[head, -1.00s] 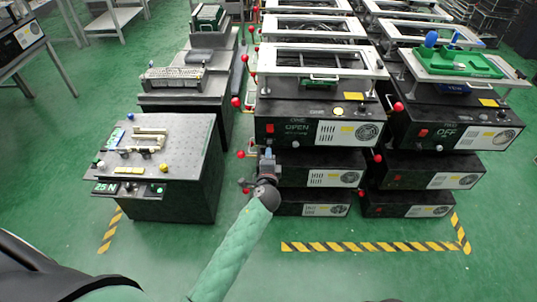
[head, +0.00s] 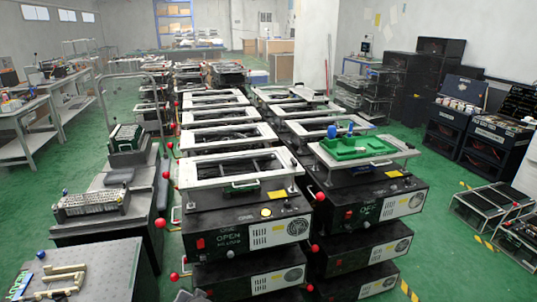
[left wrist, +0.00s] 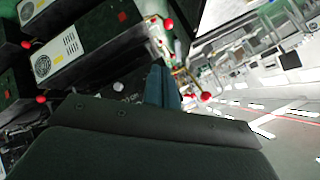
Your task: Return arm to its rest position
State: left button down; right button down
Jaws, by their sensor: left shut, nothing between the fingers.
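My left gripper (left wrist: 161,82) shows in the left wrist view as two dark blue fingers side by side, shut with nothing between them. It points toward red-knobbed levers; a red knob (left wrist: 205,97) appears just right of the fingertips, and I cannot tell the gap. In the head view only a small grey piece at the bottom edge may be part of my left arm. My right gripper is in neither view.
A black fixture with an OPEN label (head: 246,232) stands in the middle. Another fixture, with a green tray (head: 358,147), is at its right. Red lever knobs (head: 159,223) stick out on the left side. A dotted grey table (head: 110,262) is lower left.

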pick_arm(q)
jog(key=s+d+f+g+h, duration=0.1)
jog(key=s+d+g+h, duration=0.1)
jog(key=s, duration=0.9)
jog(key=s+d+f+n+g+h, duration=0.1)
jog(key=s+d+f+g+h, duration=0.1)
jog(key=s, duration=0.9)
jog(key=s+d+f+g+h, duration=0.1)
jog(key=s+d+g+h, duration=0.1)
jog(key=s, duration=1)
jog(key=shift+d+f+n+g, duration=0.2)
jog(key=shift+d+n+g, duration=0.1)
jog(key=shift+d+g, duration=0.45)
